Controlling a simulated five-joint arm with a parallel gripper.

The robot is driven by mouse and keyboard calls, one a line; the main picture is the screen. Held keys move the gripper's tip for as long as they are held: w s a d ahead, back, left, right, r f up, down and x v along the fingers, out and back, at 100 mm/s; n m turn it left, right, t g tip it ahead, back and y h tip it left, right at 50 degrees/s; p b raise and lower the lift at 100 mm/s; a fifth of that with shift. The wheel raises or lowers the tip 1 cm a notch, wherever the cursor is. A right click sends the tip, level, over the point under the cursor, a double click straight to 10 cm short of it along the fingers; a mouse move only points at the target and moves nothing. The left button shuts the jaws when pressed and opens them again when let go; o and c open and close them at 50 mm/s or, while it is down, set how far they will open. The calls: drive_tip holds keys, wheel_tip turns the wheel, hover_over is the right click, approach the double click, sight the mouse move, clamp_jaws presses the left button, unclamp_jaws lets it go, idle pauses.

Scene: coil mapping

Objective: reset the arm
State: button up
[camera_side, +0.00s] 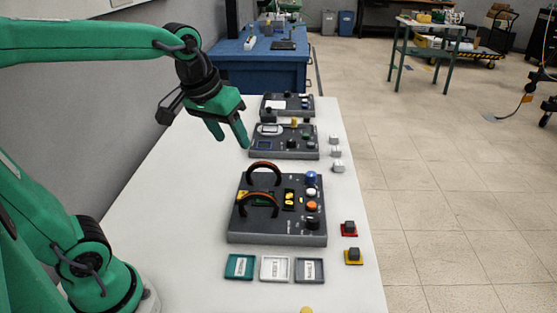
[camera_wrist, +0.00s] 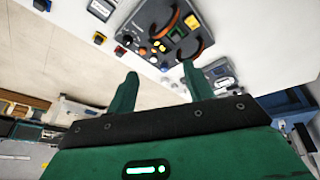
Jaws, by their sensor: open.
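My green arm reaches in from the left in the side view. My gripper (camera_side: 230,133) hangs above the white table, to the left of the middle dark panel (camera_side: 262,152), with its fingers pointing down. In the wrist view my gripper (camera_wrist: 158,82) shows two green fingers spread apart with nothing between them. The nearest dark panel (camera_side: 275,228) carries two dark arched handles with orange, several knobs and round buttons. This panel also shows at the top of the wrist view (camera_wrist: 155,40), beyond the fingertips.
Three small trays, teal (camera_side: 239,267), white (camera_side: 274,268) and grey (camera_side: 309,270), lie in front of the near panel. Red-based (camera_side: 348,228) and yellow-based (camera_side: 353,257) blocks sit at the right edge. Small white blocks (camera_side: 336,152) stand farther back. The table's left side is clear.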

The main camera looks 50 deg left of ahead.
drive_tip(key=s+f+m+t, duration=0.1)
drive_tip(key=s+f+m, duration=0.2)
drive_tip(key=s, duration=0.6)
drive_tip(key=shift+d+f, duration=0.2)
drive_tip(key=shift+f, duration=0.2)
drive_tip(key=shift+s, duration=0.1)
idle(1.4)
